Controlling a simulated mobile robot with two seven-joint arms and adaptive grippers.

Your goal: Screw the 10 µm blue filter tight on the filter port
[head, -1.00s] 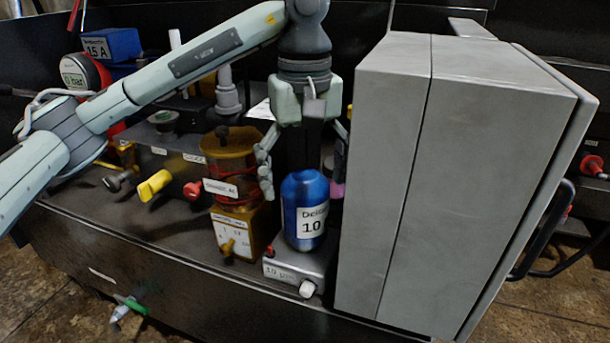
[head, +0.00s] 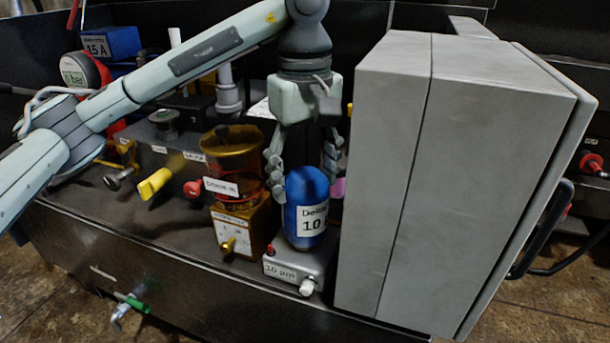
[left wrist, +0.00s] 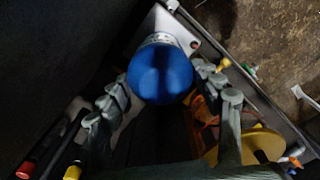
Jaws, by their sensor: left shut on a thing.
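The blue filter (head: 300,190), with a white label reading 10, stands upright on the grey block marked 10 µm (head: 283,266), which is the filter port. In the left wrist view the filter's round blue top (left wrist: 161,74) shows between the fingertips of the left gripper (left wrist: 161,88). My right gripper is not in view.
A large grey box (head: 455,150) stands close to the right of the filter. An amber cup (head: 232,160) on a yellow block (head: 240,229) stands close to the left. A yellow valve handle (head: 154,184) and a red knob (head: 192,189) are further left.

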